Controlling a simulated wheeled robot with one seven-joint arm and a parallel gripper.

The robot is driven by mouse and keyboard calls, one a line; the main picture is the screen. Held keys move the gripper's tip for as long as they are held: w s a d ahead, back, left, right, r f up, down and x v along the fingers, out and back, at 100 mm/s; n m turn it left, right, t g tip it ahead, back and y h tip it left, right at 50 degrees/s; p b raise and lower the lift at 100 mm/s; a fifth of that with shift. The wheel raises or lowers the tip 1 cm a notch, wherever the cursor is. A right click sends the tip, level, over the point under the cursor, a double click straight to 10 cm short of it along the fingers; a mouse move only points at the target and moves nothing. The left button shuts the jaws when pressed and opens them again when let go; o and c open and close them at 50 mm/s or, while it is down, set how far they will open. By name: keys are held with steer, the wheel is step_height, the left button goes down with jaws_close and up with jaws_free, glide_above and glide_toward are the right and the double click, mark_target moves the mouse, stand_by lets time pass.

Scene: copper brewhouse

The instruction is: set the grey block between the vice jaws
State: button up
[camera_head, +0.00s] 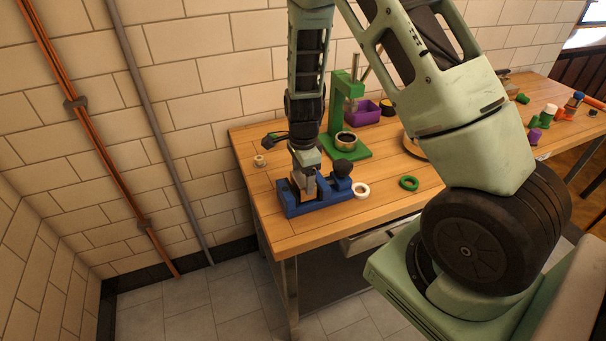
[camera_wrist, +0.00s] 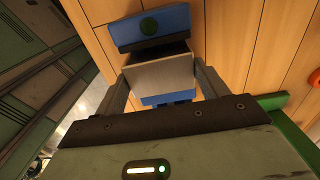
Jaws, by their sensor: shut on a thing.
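The blue vice (camera_head: 318,200) stands near the left front of the wooden bench. My gripper (camera_head: 305,178) is directly over the vice, pointing down. In the wrist view, my gripper (camera_wrist: 160,88) is shut on the grey block (camera_wrist: 158,76), one finger on each side of it. The block is also partly visible between the fingers in the head view (camera_head: 311,186). The blue vice (camera_wrist: 150,27) shows beyond the block in the wrist view, with a dark gap beside the block. Whether the block is down between the jaws or just above them I cannot tell.
A green press (camera_head: 336,120) stands behind the vice. A white ring (camera_head: 361,190) lies close at its right, and a green ring (camera_head: 409,183) lies farther right. A purple bin (camera_head: 366,113) is at the back. A small pale part (camera_head: 259,160) lies at the bench's left edge.

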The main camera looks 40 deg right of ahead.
mark_target(303, 178)
steer(key=shift+f+b, duration=0.45)
steer(key=shift+f, duration=0.25)
steer(key=o, duration=1.2)
steer(key=shift+c, duration=0.2)
step_height(303, 178, up, 5)
steer(key=p, duration=0.4)
steer(key=shift+r, duration=0.1)
step_height(303, 178, up, 17)
steer(key=b, duration=0.2)
steer(key=shift+r, duration=0.15)
